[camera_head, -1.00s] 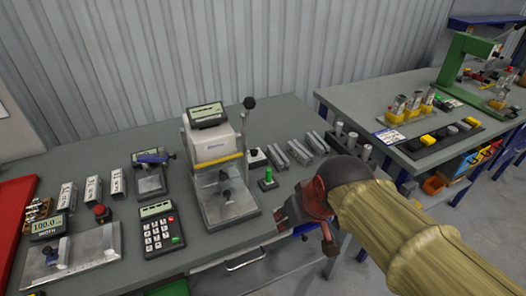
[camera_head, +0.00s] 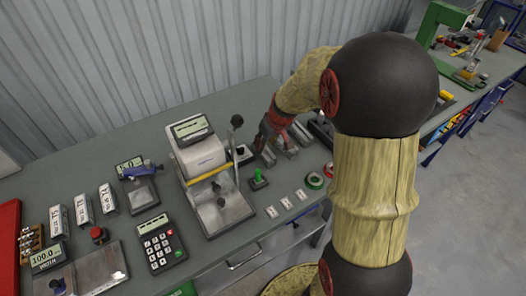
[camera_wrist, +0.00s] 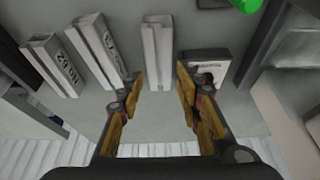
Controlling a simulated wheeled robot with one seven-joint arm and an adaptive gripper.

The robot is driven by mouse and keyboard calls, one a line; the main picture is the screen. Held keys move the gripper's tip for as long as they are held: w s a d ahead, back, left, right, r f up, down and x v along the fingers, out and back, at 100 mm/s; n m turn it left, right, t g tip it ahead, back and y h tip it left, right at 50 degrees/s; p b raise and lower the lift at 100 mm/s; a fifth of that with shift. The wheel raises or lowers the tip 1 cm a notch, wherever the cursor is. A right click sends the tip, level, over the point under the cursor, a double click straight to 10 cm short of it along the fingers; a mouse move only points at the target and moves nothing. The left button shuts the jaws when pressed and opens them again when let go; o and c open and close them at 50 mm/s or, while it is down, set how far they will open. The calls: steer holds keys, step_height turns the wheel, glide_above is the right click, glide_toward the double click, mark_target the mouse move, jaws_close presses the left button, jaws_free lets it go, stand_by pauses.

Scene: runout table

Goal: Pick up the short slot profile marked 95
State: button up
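Three grey slot profiles lie side by side in the wrist view: a plain-looking one (camera_wrist: 157,50), a middle one with blurred dark marks (camera_wrist: 96,48) and a left one with dark lettering (camera_wrist: 54,66). I cannot read 95 on any of them. My gripper (camera_wrist: 162,84) is open and empty, its fingers on either side of the near end of the plain-looking profile. Whether they touch it is unclear. In the head view my gripper (camera_head: 264,136) is low over the profile group (camera_head: 291,139), which my arm partly hides.
A small black-and-white box (camera_wrist: 207,62) is close beside the right finger. White tags (camera_head: 286,202) and a tape roll (camera_head: 315,181) lie at the front edge.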

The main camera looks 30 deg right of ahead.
mark_target(265, 152)
steer(key=x, duration=0.1)
steer(key=b+x, duration=0.1)
steer(key=x, duration=0.3)
steer(key=shift+s+f+b, duration=0.15)
steer(key=shift+s+b, duration=0.15)
steer(key=shift+w+d+f, duration=0.1)
steer(key=shift+w+f, duration=0.1)
steer(key=shift+f, duration=0.2)
steer(key=shift+r, duration=0.1)
steer(key=shift+c, duration=1.3)
jaws_close()
